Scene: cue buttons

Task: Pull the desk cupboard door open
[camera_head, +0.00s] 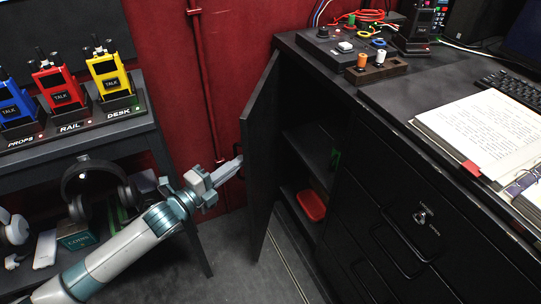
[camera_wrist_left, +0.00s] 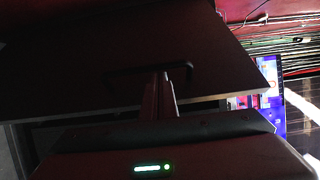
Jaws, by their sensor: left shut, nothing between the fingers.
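The black cupboard door (camera_head: 262,150) of the desk stands wide open, swung out to the left of its opening. Inside the open cupboard (camera_head: 305,150) are shelves and a red tray (camera_head: 311,205). My left gripper (camera_head: 238,163) is shut with nothing in it, at the outer face of the door near its handle. In the left wrist view the gripper's fingers (camera_wrist_left: 165,82) point at the dark handle (camera_wrist_left: 125,70) on the door (camera_wrist_left: 120,50). I cannot tell whether the fingertips touch the handle. My right gripper is not in view.
The black desk (camera_head: 400,110) carries a button box (camera_head: 335,45), an open binder (camera_head: 480,135) and a keyboard (camera_head: 512,88). Drawers with handles (camera_head: 400,245) are right of the cupboard. A side shelf at left holds radios (camera_head: 107,70) and headphones (camera_head: 95,185). Floor below the door is clear.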

